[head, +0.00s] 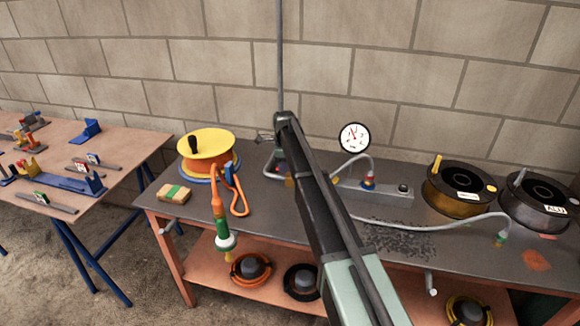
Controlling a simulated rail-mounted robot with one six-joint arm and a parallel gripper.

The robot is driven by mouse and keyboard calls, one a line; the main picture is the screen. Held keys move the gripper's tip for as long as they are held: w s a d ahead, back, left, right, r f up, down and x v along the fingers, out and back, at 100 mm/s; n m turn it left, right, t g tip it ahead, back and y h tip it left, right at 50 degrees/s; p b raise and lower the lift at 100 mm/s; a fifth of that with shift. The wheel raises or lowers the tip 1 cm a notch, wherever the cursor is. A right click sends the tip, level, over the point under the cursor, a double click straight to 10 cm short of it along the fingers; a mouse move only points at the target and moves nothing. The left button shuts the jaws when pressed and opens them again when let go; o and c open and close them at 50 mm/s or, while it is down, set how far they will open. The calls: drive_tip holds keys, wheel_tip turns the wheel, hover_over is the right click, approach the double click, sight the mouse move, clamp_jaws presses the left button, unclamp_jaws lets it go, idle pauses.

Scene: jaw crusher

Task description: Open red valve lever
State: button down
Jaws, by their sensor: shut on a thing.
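My dark arm crosses the middle of the head view. At its far end a small dark shape pointing left appears to be my gripper (264,138), above the bench, right of the yellow reel. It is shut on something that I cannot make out. My arm hides part of the bench behind it.
The yellow reel (207,150), a sponge (173,194) and an orange hose (218,200) are on the left of the bench (300,215). Two dark round drums (458,187) stand at the right. A grey hose (430,227) runs along the bench past dark gravel (400,240).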

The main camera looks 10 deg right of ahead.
drive_tip(key=shift+w+d+m, duration=0.15)
drive_tip(key=shift+w+m, duration=0.15)
drive_tip(key=shift+m, duration=0.3)
drive_tip(key=c, duration=1)
unclamp_jaws()
drive_tip(key=shift+r, duration=0.1)
wheel_tip(320, 180, up, 11)
drive_tip(key=p, duration=1)
drive_tip(key=shift+f+p, duration=0.2)
drive_tip(key=shift+p, duration=0.2)
